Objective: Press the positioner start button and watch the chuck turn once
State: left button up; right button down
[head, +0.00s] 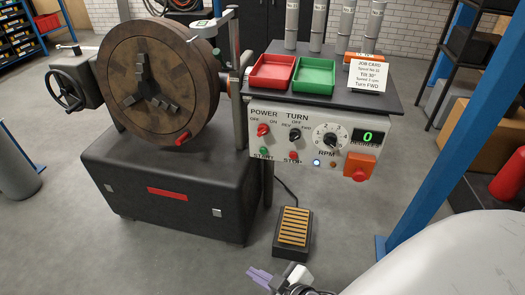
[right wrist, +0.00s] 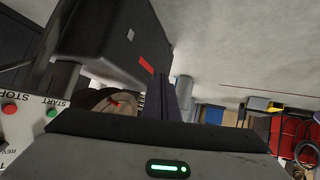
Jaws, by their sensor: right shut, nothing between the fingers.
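The green START button (head: 264,151) is at the lower left of the white control panel (head: 345,127), beside the red STOP button (head: 294,156). Both also show at the left of the right wrist view, START (right wrist: 52,112) and STOP (right wrist: 10,109). The round brown chuck (head: 192,70) with dark jaws stands upright on the positioner's black base (head: 165,215). The degrees display (head: 367,136) reads 0. My right gripper (head: 259,275) is shut and empty at the bottom of the head view, below and apart from the panel. My left gripper is out of view.
A foot pedal (head: 294,226) lies on the floor between the panel and my right gripper. Red (head: 271,71) and green (head: 314,75) trays and a job card (head: 367,76) sit above the panel. A blue post (head: 432,130) stands at the right.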

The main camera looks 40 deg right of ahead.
aim_at(263, 151)
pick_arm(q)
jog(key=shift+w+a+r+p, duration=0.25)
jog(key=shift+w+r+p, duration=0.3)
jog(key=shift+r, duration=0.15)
pick_arm(e)
jog(key=w+d+r+n+t+h, duration=0.1)
jog(key=w+d+r+n+t, duration=0.1)
jog(key=w+d+r, duration=0.4)
jog(key=w+d+r+n+t+h, duration=0.1)
jog(key=w+d+r+n+t, duration=0.2)
jog(key=w+d+r, duration=0.3)
jog(key=w+t, duration=0.1)
jog(key=w, duration=0.3)
jog(key=shift+w+t+h, duration=0.3)
jog(key=shift+w+h, duration=0.05)
jog(key=shift+h, duration=0.05)
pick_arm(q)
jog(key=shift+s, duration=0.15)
pick_arm(e)
jog(key=shift+d, duration=0.1)
